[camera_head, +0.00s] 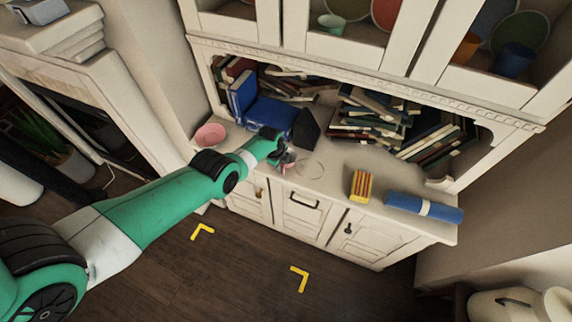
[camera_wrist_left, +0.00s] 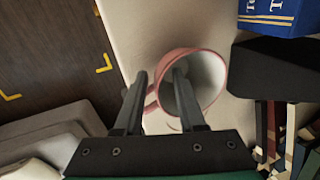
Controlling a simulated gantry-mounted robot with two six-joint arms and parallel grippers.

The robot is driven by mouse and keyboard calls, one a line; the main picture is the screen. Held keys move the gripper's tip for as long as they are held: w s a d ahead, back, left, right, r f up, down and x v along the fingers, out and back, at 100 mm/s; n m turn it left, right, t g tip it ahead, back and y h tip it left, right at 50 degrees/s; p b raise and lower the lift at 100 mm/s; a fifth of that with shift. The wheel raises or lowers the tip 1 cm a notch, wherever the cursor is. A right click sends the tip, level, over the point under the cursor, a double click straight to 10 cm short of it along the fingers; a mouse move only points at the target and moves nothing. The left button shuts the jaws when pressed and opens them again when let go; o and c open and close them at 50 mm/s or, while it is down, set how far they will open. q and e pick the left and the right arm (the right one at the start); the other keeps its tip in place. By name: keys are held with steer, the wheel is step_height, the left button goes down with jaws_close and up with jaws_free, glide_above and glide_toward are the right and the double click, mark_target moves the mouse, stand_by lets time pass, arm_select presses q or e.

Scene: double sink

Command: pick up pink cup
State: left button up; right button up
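The pink cup (camera_wrist_left: 221,67) has a pink rim and a pale inside, and its handle points left in the left wrist view. In the head view, pink parts of the cup (camera_head: 290,160) show at my left gripper on the cabinet top, mostly hidden by it. My left gripper (camera_wrist_left: 160,74) is open, with its fingers apart. One finger lies over or in the cup's mouth and the other is outside, beside the handle. I cannot tell whether either touches the cup. My right gripper is in neither view.
A pink bowl (camera_head: 210,135) stands left on the cabinet top (camera_head: 325,165). Blue books (camera_head: 270,113) and a black object (camera_head: 306,130) are behind the gripper. A yellow-red striped block (camera_head: 360,186) and a blue roll (camera_head: 424,207) lie to the right. Shelves overhang the back.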

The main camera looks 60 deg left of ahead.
arm_select(q)
jaws_close()
stand_by(1.3)
